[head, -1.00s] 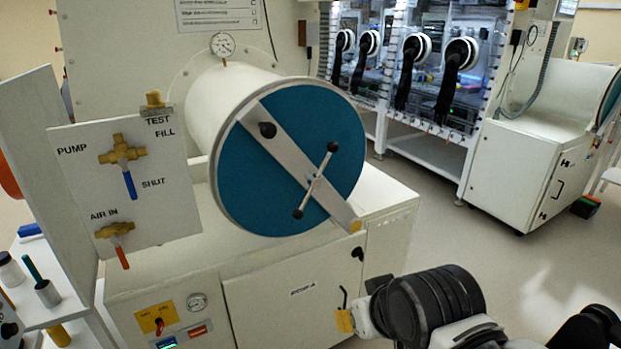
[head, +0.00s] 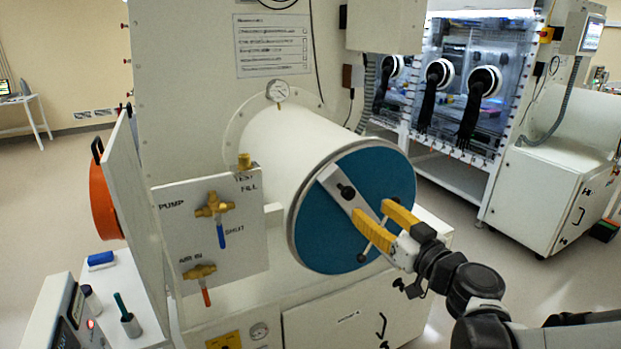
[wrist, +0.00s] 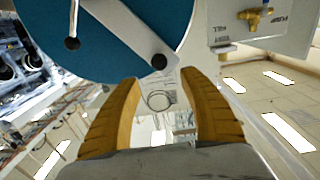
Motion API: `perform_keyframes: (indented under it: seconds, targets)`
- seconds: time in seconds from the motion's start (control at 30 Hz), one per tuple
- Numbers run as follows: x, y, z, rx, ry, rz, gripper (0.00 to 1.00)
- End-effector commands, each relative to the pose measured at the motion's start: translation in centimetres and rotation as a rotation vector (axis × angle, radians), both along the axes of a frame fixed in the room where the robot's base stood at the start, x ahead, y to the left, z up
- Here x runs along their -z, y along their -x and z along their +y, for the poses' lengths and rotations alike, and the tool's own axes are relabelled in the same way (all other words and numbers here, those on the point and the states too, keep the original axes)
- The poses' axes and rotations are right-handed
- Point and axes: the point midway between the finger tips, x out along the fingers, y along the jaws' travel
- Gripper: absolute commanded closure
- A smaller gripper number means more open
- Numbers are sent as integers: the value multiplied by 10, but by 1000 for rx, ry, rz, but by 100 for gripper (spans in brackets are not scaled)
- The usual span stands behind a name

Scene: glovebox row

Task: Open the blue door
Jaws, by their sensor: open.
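The blue door (head: 325,236) is a round disc closing the end of a white cylinder. A grey strap (head: 334,186) crosses it, with a black knob at its upper left and a crossbar handle (head: 374,240) with black ends. My gripper (head: 371,210) is open, its yellow fingers in front of the door, overlapping the strap and handle in the head view. In the wrist view, the blue door (wrist: 120,35) is at the top. The black knob (wrist: 158,62) shows just beyond the gap between my fingers (wrist: 160,84). The handle's end is left of them. Nothing is between the fingers.
A valve panel (head: 236,261) with brass valves stands left of the cylinder (head: 262,150). A pressure gauge (head: 277,91) sits above it. A white cabinet (head: 325,320) is below the door. Open floor (head: 455,262) lies to the right, before the gloveboxes.

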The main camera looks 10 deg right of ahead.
Motion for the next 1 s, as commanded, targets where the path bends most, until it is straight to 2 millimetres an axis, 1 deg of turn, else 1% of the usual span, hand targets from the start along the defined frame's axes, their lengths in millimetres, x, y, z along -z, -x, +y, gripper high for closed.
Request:
perform_keyframes:
  seconds: [0.17,0.33,0.5,0.6,0.7,0.93,0.97,1.0]
  targets:
    - [2,-28,11,-5,0,0,49]
    - [2,-61,22,-5,-1,1,49]
    - [2,-85,30,-4,-1,1,49]
    - [2,-93,32,-4,0,2,49]
    - [1,-97,33,-3,0,2,49]
    - [1,-97,33,-3,0,2,49]
    - [1,-97,33,-3,0,2,54]
    - [1,-97,33,-3,0,2,66]
